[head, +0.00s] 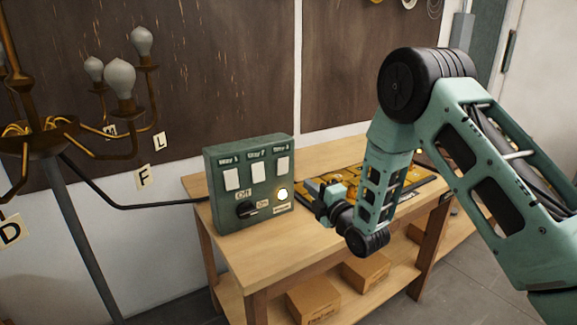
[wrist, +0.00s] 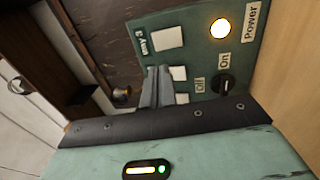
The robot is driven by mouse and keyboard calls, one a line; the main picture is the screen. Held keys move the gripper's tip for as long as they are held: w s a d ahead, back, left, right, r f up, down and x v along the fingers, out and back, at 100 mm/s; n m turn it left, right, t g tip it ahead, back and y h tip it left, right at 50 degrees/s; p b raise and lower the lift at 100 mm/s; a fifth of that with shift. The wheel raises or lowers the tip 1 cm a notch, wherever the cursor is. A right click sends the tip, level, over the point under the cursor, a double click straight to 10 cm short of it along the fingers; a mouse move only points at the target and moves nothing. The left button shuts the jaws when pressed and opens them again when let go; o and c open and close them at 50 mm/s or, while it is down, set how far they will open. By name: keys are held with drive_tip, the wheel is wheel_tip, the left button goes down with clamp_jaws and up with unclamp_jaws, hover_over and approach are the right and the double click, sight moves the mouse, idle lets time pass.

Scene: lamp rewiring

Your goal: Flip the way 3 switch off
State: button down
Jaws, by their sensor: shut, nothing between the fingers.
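The green switch box (head: 225,172) stands on the wooden table with three white switch plates in a row. The way 3 switch (head: 283,165) is the rightmost one, under its label; in the wrist view it is the white plate (wrist: 168,37) beside the "Way 3" label. Its lever position is too small to tell. My gripper (head: 319,207) is right of the box in the head view, apart from it. In the wrist view its fingers (wrist: 157,72) are closed together and empty, partly covering the other two plates.
A lit round power lamp (head: 283,194) and a black rotary knob (head: 246,208) marked Off and On sit low on the box. A brass chandelier (head: 95,115) with bulbs and letter tags is at left. A yellow-and-black tray (head: 415,176) lies behind my gripper.

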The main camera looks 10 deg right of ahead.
drive_tip(key=p, duration=0.4)
approach(283, 162)
drive_tip(key=x, duration=0.5)
drive_tip(key=shift+r, duration=0.2)
drive_tip(key=shift+f+p+x, duration=0.2)
drive_tip(key=shift+p+x, duration=0.1)
drive_tip(key=shift+x, duration=0.6)
drive_tip(key=shift+w+a+f+b, duration=0.1)
drive_tip(key=shift+b, duration=0.45)
